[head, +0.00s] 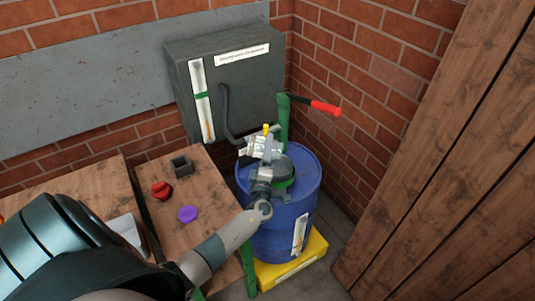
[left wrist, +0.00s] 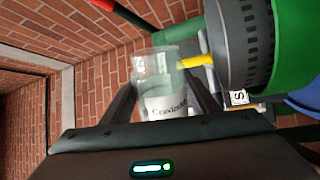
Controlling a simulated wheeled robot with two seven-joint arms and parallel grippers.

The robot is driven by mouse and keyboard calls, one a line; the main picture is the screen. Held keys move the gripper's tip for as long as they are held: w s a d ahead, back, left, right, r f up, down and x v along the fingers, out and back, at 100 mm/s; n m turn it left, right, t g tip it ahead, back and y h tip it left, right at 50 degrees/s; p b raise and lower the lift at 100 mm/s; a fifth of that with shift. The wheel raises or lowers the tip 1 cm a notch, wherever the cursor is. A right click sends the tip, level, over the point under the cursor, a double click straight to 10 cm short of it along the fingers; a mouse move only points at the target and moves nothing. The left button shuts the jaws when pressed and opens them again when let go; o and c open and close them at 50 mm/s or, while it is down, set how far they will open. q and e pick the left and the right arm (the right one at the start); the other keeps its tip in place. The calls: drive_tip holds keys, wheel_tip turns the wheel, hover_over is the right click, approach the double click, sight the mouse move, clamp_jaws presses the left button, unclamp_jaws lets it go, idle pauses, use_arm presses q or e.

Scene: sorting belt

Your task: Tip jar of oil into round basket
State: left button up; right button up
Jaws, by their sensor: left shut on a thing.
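My left gripper (head: 262,160) is over the blue barrel (head: 268,222). In the left wrist view the left gripper (left wrist: 160,103) is shut on a clear jar (left wrist: 158,66) with a white label, which lies between its fingers. The jar looks empty or holds clear contents; I cannot tell which. A yellow spout (left wrist: 196,60) touches or nearly touches the jar's side. It sticks out from a grey ribbed round part (left wrist: 240,45) beside green metal. I cannot make out a round basket for certain. My right gripper is not in view.
A green pump post (head: 283,122) with a red handle (head: 325,107) rises behind the barrel. The barrel stands on a yellow base (head: 290,272). A wooden table (head: 165,225) on the left holds a red item (head: 161,191), a purple disc (head: 187,214) and a dark square box (head: 181,167).

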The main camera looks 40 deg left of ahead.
sight(279, 145)
use_arm(q)
drive_tip(key=shift+s+a+f+n+b, duration=0.25)
drive_tip(key=shift+a+f+n+b, duration=0.1)
drive_tip(key=shift+n+b, duration=0.25)
drive_tip(key=shift+s+a+r+y, duration=0.1)
drive_tip(key=shift+r+y, duration=0.05)
drive_tip(key=shift+y, duration=0.15)
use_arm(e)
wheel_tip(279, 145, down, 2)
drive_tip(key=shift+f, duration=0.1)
